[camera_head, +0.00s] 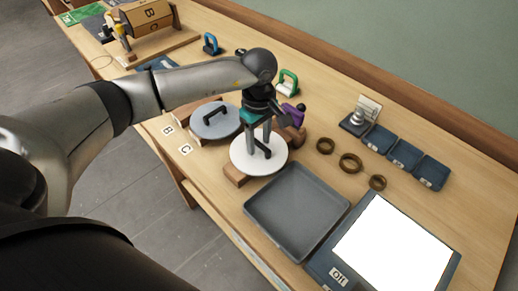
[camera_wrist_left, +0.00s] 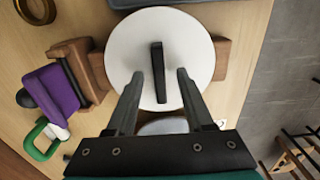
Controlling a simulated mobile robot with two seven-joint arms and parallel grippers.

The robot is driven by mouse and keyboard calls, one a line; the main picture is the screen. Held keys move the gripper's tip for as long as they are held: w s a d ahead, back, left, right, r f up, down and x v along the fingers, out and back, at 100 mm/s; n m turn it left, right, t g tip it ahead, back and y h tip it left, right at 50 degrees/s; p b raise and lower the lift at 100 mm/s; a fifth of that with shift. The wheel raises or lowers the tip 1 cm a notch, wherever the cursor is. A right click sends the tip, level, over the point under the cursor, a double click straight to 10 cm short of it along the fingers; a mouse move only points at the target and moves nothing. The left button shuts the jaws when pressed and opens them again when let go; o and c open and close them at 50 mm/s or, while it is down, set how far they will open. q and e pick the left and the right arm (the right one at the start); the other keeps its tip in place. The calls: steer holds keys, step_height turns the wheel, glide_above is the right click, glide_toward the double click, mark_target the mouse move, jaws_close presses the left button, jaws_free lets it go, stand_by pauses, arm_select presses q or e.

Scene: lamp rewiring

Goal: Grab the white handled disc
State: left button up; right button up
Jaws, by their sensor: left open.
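The white disc (camera_head: 247,160) with a dark upright handle rests on a brown wooden stand (camera_head: 236,176) near the middle of the table. My left gripper (camera_head: 259,146) is above the disc, pointing down. In the left wrist view the white disc (camera_wrist_left: 130,45) lies beyond the fingertips, and its black bar handle (camera_wrist_left: 158,72) shows in the gap between the open fingers (camera_wrist_left: 160,78). I cannot tell whether the fingertips touch the disc. My right gripper is not in view.
A grey disc (camera_head: 205,124) with a handle sits beside it. A grey tray (camera_head: 301,231) and a white lit panel (camera_head: 392,254) lie to the right. Brass rings (camera_head: 350,162), small blue bins (camera_head: 405,154) and a purple item (camera_head: 291,114) stand behind. A green handle (camera_head: 289,81) is farther back.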

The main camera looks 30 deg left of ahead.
arm_select(q)
jaws_close()
stand_by(0.3)
steer(key=shift+r, duration=0.1)
stand_by(1.0)
